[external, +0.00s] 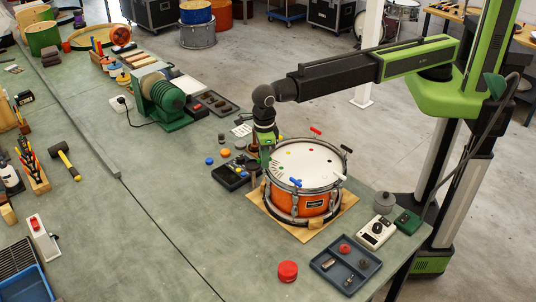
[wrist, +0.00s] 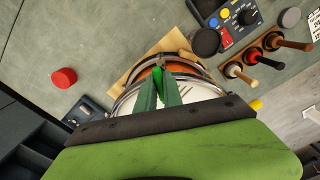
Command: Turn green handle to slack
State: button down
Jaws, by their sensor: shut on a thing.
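An orange snare drum (external: 300,205) with a white head stands on a wooden board (external: 338,212) at the bench's near right. My gripper (external: 266,155) reaches down at the drum's left rim. In the wrist view, the two dark green fingers of my gripper (wrist: 158,88) are shut on the bright green handle (wrist: 157,72), at the rim of the drum (wrist: 150,75). The green handle is mostly hidden by the fingers, so its exact angle is hard to tell. Other handles on the rim are red (external: 316,131), black (external: 346,149) and blue (external: 295,182).
A black control box (external: 231,177) with coloured knobs sits left of the drum. A red cap (external: 287,271) and a dark tray (external: 345,265) lie in front. A white meter (external: 376,232) stands to the right.

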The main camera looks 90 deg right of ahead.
jog(key=shift+n, duration=0.4)
jog(key=c, duration=1.5)
grip_release()
notch_tip(320, 180, up, 18)
jog(key=p, duration=1.7)
jog(key=shift+f, duration=0.25)
jog(key=shift+c, duration=0.3)
